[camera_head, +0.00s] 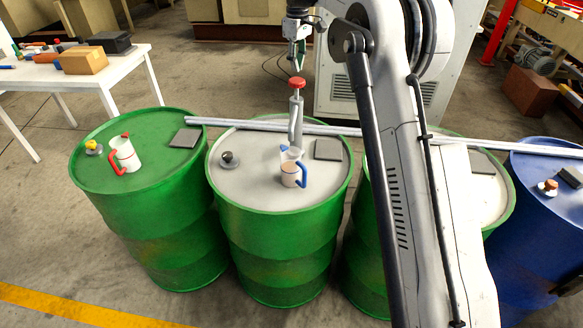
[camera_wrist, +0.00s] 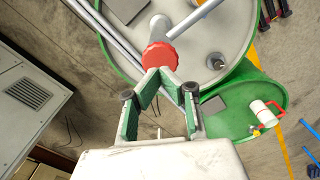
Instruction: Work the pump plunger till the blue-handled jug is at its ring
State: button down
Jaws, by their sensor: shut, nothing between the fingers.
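The pump plunger has a red knob (camera_head: 297,83) on a grey shaft, upright on the pale top of the middle green drum (camera_head: 236,184). The blue-handled jug (camera_head: 290,175) stands on that drum in front of the pump, with brownish contents low in it. Its ring and exact level are too small to tell. My gripper (camera_head: 298,54) is above the red knob, pointing down. In the wrist view its green-padded fingers (camera_wrist: 159,75) meet at the tips, empty, and the red knob (camera_wrist: 161,56) shows just beyond them. Whether they touch the knob I cannot tell. The jug is not visible there.
A red-handled jug (camera_head: 124,155) stands on the left green drum (camera_head: 100,174). A long grey rail (camera_head: 245,124) runs across the drums behind the pump. A blue drum (camera_head: 545,215) stands at right, a white table (camera_head: 112,70) at back left. A grey cabinet (camera_head: 335,90) stands behind.

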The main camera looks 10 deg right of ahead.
jog(key=shift+r+p, duration=1.35)
jog(key=shift+r, duration=1.2)
jog(key=s+r+m+t+b, duration=0.3)
jog(key=s+b, duration=0.5)
jog(key=s, duration=1.7)
jog(key=s+f+m+t+b, duration=0.2)
jog(key=s+f+b, duration=0.1)
jog(key=s+f, duration=0.7)
jog(key=s+f+m+t+b, duration=0.2)
jog(key=s+f, duration=0.8)
jog(key=s, duration=0.5)
jog(key=shift+s+f+m+b, duration=0.4)
jog(key=shift+m+b, duration=0.2)
